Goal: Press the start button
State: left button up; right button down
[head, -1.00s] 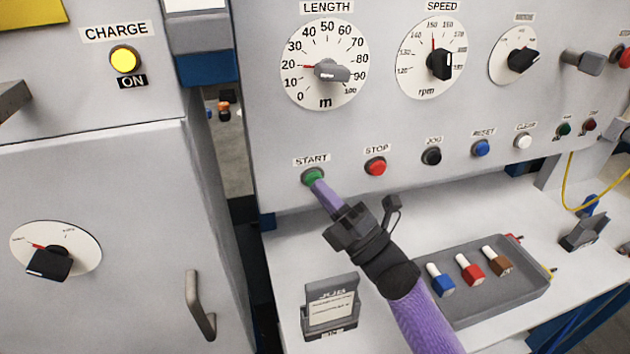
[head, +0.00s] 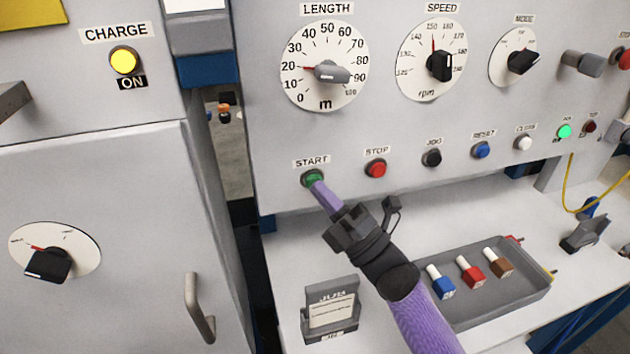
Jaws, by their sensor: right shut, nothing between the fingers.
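The green start button (head: 312,176) sits on the grey panel under the label START, below the LENGTH dial. My right gripper (head: 318,186) is shut and empty, and its purple fingertips meet the lower edge of the button in the picture. They hide part of its lower right side. A green indicator lamp (head: 565,131) at the panel's right is lit. My left gripper is not in view.
Red stop (head: 376,168), black jog (head: 432,157), blue reset (head: 481,149) and white clear (head: 523,142) buttons run to the right. Below are a grey tray (head: 497,305) with three coloured pieces and a card holder (head: 330,312). A cabinet (head: 110,190) with a handle stands left.

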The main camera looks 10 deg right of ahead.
jog(key=shift+s, duration=0.6)
jog(key=shift+p, duration=0.3)
jog(key=shift+s+d+p, duration=0.15)
jog(key=shift+s+p, duration=0.95)
jog(key=shift+s, duration=1.4)
